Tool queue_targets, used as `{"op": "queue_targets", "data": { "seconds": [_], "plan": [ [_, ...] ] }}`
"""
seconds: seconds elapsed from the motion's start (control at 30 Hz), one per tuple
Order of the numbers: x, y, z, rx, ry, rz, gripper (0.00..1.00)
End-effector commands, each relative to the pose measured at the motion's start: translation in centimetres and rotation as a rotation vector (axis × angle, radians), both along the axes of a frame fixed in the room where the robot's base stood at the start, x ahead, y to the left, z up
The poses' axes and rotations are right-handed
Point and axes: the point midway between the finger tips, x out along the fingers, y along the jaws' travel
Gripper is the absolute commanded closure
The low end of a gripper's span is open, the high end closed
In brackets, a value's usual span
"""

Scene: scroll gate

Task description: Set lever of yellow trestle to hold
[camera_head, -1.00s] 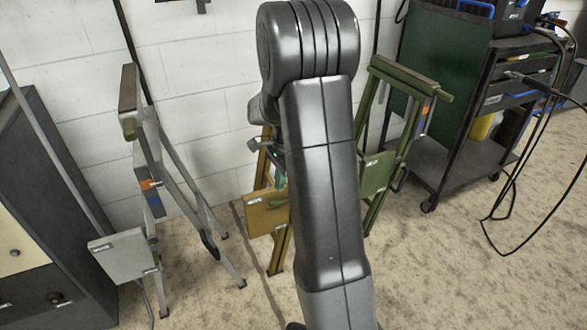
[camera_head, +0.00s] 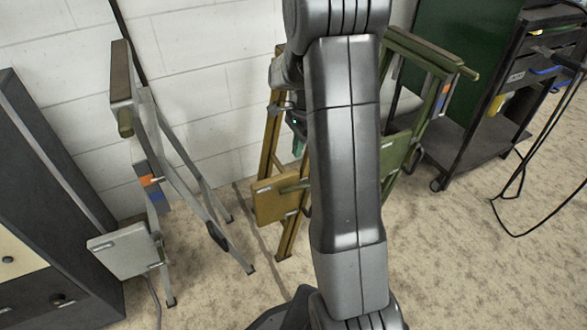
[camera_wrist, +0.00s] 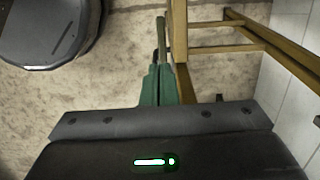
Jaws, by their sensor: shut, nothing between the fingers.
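My gripper (camera_wrist: 157,72) has green fingers, shut and empty. In the head view my gripper (camera_head: 298,147) shows only partly at the trestle, left of my arm.
A green trestle (camera_head: 435,90) stands close on the right, partly behind my arm. A black cart (camera_head: 490,130) with hanging cables is farther right. The front right floor is clear.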

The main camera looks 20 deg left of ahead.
Motion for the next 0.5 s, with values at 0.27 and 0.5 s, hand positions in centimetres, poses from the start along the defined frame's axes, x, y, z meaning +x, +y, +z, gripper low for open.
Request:
{"op": "queue_targets", "data": {
  "seconds": [0.27,0.5],
  "plan": [
    [-0.7,0.5,-5.5,-0.002,0.003,0.001,1.00],
    [-1.3,1.0,-10.4,-0.003,0.004,0.002,1.00]
  ]
}}
